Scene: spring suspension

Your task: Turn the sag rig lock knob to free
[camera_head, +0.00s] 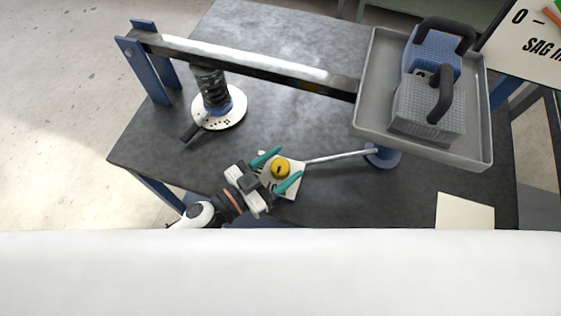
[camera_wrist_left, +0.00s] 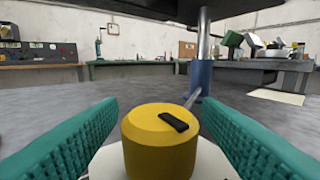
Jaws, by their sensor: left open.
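The yellow lock knob (camera_head: 281,168) sits on a small pale plate (camera_head: 290,190) on the dark table. It has a black pointer mark on top. My left gripper (camera_head: 277,170) is open, with its teal fingers on either side of the knob. In the left wrist view the knob (camera_wrist_left: 160,142) stands between the two fingers, with a gap on each side. Its black mark (camera_wrist_left: 173,121) lies aslant on the top face. My right gripper is not in view.
A metal rod (camera_head: 340,156) runs from the plate to a blue post base (camera_head: 383,158). A beam (camera_head: 245,62) crosses above a coil spring (camera_head: 211,90) on a white disc. A grey tray (camera_head: 476,140) holds two handled weights (camera_head: 430,108). A cream paper (camera_head: 465,212) lies at right.

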